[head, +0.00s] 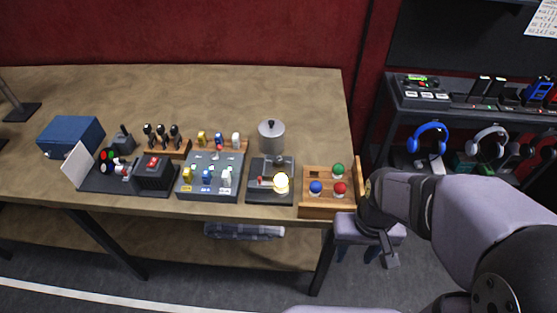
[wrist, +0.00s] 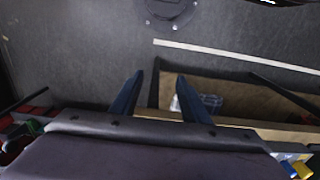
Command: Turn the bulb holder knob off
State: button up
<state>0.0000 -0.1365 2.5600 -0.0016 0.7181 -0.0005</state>
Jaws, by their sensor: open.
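The bulb holder (head: 257,196) is a dark, flat box near the table's front edge in the head view. Its bulb (head: 281,183) glows yellow-white, so it is lit. A small red-tipped part (head: 260,180) shows to the left of the bulb; I cannot tell whether this is the knob or how it is set. My gripper (head: 357,257) is open and empty, pointing down beyond the table's front right corner, to the right of the holder and apart from it. In the wrist view its dark blue fingers (wrist: 160,76) are spread over the floor. The holder is not identifiable there.
A wooden tray (head: 317,211) with green, blue and red balls stands between holder and gripper. A grey pot (head: 271,136) stands behind the holder, a grey switch panel (head: 211,157) to its left. The table's back is clear. A shelf with headphones (head: 427,138) stands right.

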notch_tip(320, 180, up, 11)
jog(key=w+p, duration=0.1)
jog(key=p, duration=1)
jog(key=m+t+h+b, duration=0.2)
jog(key=m+t+b, duration=0.2)
jog(key=b, duration=0.6)
send_near(279, 161)
jog(key=shift+p+x, duration=1.5)
jog(key=shift+x, duration=2.45)
grip_shut()
